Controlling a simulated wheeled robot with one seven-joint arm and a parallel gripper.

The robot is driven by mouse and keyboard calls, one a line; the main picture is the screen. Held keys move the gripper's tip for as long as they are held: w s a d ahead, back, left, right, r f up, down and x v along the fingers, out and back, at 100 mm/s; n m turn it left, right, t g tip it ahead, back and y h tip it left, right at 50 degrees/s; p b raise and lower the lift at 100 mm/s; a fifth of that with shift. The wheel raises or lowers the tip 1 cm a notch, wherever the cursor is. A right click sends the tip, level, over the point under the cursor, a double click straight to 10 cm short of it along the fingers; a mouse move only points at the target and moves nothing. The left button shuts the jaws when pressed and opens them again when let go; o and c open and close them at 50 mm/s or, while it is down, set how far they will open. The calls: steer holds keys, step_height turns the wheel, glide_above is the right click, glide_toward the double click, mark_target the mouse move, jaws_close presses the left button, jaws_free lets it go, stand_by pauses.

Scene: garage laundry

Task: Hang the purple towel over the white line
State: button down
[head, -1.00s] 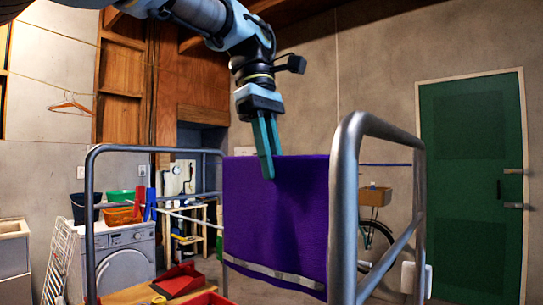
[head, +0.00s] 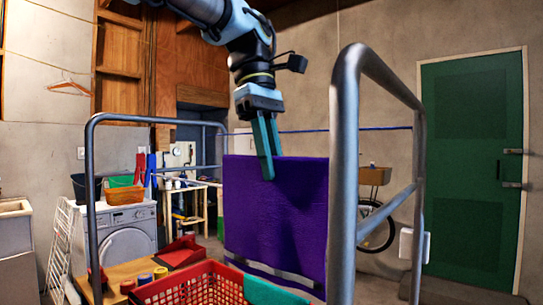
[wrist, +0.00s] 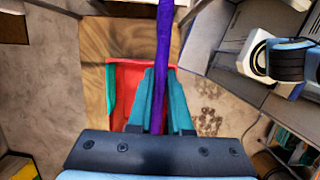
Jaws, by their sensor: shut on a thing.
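My gripper (head: 267,165) points down with its teal fingers shut on the top edge of the purple towel (head: 275,215). The towel hangs nearly flat below the fingers, with a pale stripe near its lower edge. In the wrist view the towel (wrist: 165,60) is a thin edge-on strip between the fingers (wrist: 158,105). A pale bar or line (head: 195,182) shows left of the towel; I cannot tell whether it is the white line. A blue line (head: 380,128) runs across the back, above the towel's top edge. Anything directly behind the towel is hidden.
Grey metal rails stand at left (head: 87,170) and close at right (head: 345,180) of the towel. A red basket (head: 165,290) with a teal cloth (head: 272,291) stands below. A washing machine (head: 130,235) is at left, a green door (head: 470,170) at right.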

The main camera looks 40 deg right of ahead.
mark_target(272, 193)
steer(key=shift+f+b, duration=1.2)
steer(key=shift+f, duration=1.15)
steer(key=c, duration=0.8)
jaws_free()
steer(key=shift+o, duration=0.2)
steer(key=v, duration=1)
steer(key=shift+w+r+p, duration=0.1)
steer(key=shift+r+p, duration=0.2)
steer(key=shift+r, duration=0.1)
